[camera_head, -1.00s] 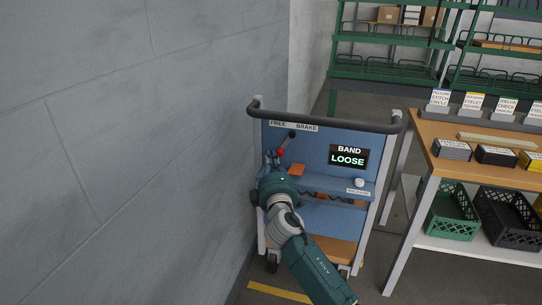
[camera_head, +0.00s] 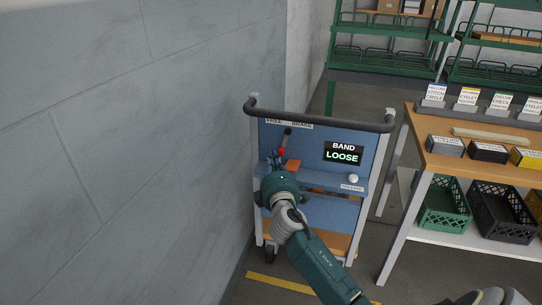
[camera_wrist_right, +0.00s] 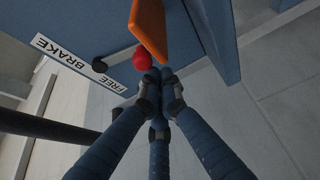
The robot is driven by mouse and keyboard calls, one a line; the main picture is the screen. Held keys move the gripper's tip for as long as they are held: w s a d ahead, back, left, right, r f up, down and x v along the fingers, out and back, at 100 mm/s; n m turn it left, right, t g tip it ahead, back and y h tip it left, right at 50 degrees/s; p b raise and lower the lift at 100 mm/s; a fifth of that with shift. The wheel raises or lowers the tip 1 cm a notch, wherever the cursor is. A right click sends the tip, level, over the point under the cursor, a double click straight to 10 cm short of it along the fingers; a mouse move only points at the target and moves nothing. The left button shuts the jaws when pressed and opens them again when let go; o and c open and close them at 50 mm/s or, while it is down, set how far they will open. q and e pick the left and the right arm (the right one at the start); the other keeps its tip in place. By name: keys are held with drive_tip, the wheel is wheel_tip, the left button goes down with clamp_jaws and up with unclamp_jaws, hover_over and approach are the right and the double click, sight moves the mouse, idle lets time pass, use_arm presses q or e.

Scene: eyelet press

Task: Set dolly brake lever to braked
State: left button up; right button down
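In the right wrist view the red knob (camera_wrist_right: 142,60) is just past my fingertips; contact cannot be told. My right gripper (camera_head: 275,160) is in front of the panel's left side. Its fingers (camera_wrist_right: 159,74) are drawn together at the tips, with nothing seen between them. My left gripper is out of view.
An orange part (camera_head: 293,166) is close beside the knob. A pale round button (camera_head: 353,178) is on the right of the dolly. A grey wall (camera_head: 150,130) is close on the left. A workbench (camera_head: 430,155) stands right.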

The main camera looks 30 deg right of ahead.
drive_tip(key=shift+s+d+f, duration=0.2)
drive_tip(key=shift+s+d, duration=0.1)
drive_tip(key=shift+s, duration=0.2)
idle(0.5)
drive_tip(key=v, duration=1.2)
